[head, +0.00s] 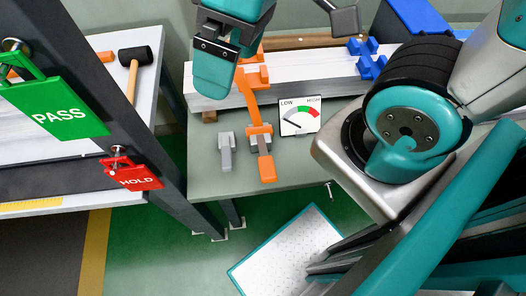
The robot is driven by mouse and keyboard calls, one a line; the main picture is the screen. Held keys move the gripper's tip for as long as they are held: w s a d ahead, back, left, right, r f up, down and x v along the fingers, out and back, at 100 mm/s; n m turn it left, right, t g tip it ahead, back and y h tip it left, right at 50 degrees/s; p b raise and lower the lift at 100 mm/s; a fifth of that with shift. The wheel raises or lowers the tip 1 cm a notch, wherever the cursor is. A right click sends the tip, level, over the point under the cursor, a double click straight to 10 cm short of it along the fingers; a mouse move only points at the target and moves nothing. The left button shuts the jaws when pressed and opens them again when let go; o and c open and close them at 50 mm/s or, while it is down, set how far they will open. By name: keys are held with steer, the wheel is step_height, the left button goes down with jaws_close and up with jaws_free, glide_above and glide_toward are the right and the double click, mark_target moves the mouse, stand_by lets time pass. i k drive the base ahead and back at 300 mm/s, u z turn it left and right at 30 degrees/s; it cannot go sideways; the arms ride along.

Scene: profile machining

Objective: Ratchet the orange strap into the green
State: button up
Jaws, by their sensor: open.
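The orange strap (249,88) runs over the pale profile (300,74) and down its front to an orange ratchet (260,132). The ratchet's orange handle (266,168) points toward the front edge of the bench. The gauge (300,116), marked LOW to HIGH with a green band and a red band, stands right of the ratchet. Its dark needle points to the low left side, outside the green. My gripper (213,80) is open above the profile, left of the strap in the picture, and apart from the ratchet. It partly covers the profile, and its fingertips are hard to make out.
A grey clamp-like part (226,151) sits left of the ratchet. Blue blocks (368,58) are on the profile's right. A dark post with a green PASS sign (57,110) and a red HOLD sign (133,174) stands left. The grey-green bench (215,180) is clear at its front left.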

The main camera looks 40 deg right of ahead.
mark_target(268, 173)
steer(key=u, duration=1.35)
steer(key=k, duration=1.15)
steer(key=z, duration=1)
steer(key=i, duration=0.5)
steer(key=z, duration=0.1)
